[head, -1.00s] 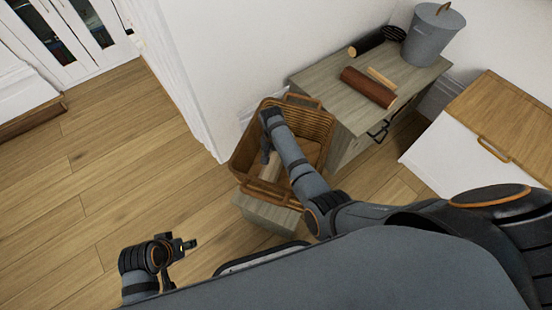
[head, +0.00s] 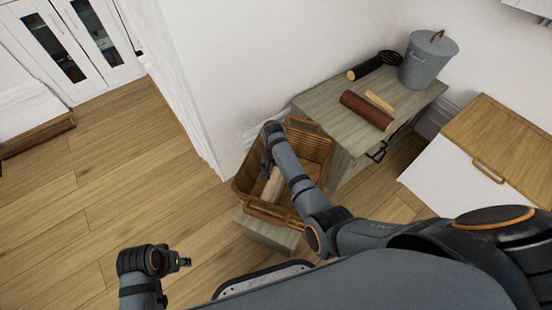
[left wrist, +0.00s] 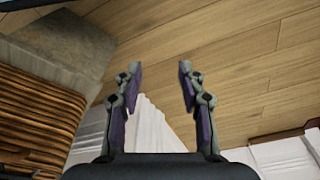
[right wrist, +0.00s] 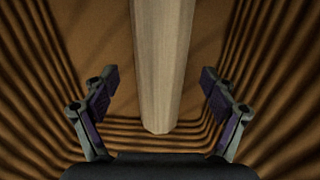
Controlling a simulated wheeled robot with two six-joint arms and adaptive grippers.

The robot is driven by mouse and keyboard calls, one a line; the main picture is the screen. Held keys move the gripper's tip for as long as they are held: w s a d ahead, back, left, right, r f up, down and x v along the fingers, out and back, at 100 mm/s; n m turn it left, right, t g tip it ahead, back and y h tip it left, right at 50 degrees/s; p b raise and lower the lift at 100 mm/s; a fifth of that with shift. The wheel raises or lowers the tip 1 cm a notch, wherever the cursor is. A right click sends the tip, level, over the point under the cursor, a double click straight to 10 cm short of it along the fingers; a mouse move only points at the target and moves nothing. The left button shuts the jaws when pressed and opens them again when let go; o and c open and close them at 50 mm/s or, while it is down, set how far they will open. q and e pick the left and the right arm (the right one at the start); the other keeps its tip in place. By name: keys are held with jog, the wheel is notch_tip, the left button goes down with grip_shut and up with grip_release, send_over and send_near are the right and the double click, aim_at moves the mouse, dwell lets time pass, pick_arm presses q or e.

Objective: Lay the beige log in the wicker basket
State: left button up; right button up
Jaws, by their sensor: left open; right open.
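The beige log (head: 272,186) lies inside the wicker basket (head: 247,180), which stands on a low grey-wood stand. In the right wrist view the log (right wrist: 162,65) lies lengthwise on the basket floor, between the wicker walls (right wrist: 48,90). My right gripper (head: 265,160) is down in the basket beside the log, partly hidden by its own arm. In the right wrist view its fingers (right wrist: 160,88) are spread on both sides of the log, apart from it. My left gripper (head: 186,262) is open and empty over the floor; its fingers (left wrist: 160,75) show apart in the left wrist view.
A grey-wood cabinet (head: 335,100) behind the basket bears a dark red-brown log (head: 367,110), a thin light stick (head: 379,100), a black-wrapped log and a grey lidded bucket (head: 429,62). A white chest with a wooden lid (head: 505,135) stands right.

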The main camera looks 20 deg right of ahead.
aim_at(276, 176)
notch_tip(276, 176, up, 2)
jog(key=shift+r+p, duration=0.15)
jog(key=shift+p, duration=0.85)
pick_arm(q)
jog(key=s+a+f+p, duration=0.2)
jog(key=a+f, duration=0.1)
jog(key=f, duration=1.1)
pick_arm(e)
notch_tip(276, 176, up, 2)
jog(key=shift+a, duration=0.1)
notch_tip(276, 176, up, 2)
jog(key=shift+w+p, duration=0.1)
jog(key=shift+p, duration=1.05)
pick_arm(q)
jog(key=s+a+f+p, duration=0.2)
jog(key=s+f, duration=0.3)
jog(key=s, duration=0.3)
jog(key=shift+s+f+y, duration=0.25)
jog(key=shift+f+y, duration=0.05)
jog(key=shift+y, duration=0.1)
pick_arm(e)
notch_tip(276, 176, up, 2)
jog(key=shift+a+r, duration=0.1)
